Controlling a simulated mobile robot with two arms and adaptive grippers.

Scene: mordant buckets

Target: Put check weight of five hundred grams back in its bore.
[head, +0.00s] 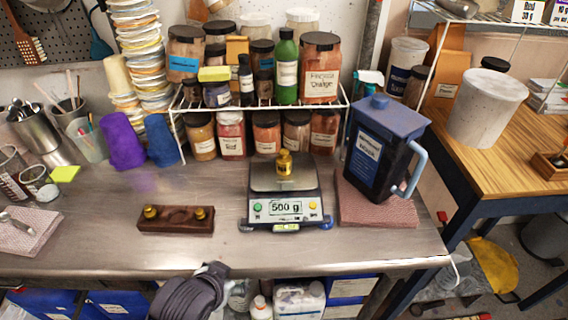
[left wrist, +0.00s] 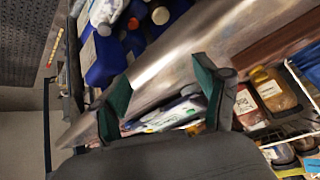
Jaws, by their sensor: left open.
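The brass check weight (head: 285,163) stands upright on the pan of a bench scale (head: 284,205), whose display reads 500 g. A dark wooden block (head: 176,219) lies to the left of the scale on the steel bench. One small brass weight (head: 150,212) sits at its left end and another (head: 200,213) at its right end. The middle of the block shows a dark hollow. My left gripper (head: 213,270) is low at the bench's front edge, short of the block and scale. In the left wrist view its green-padded fingers (left wrist: 163,92) are apart and empty. My right gripper is out of view.
A blue-lidded jug (head: 375,150) stands on a folded pink cloth (head: 372,205) right of the scale. A wire rack (head: 262,108) with jars stands behind. Purple (head: 122,146) and blue cups stand at the left. The bench front between block and scale is clear.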

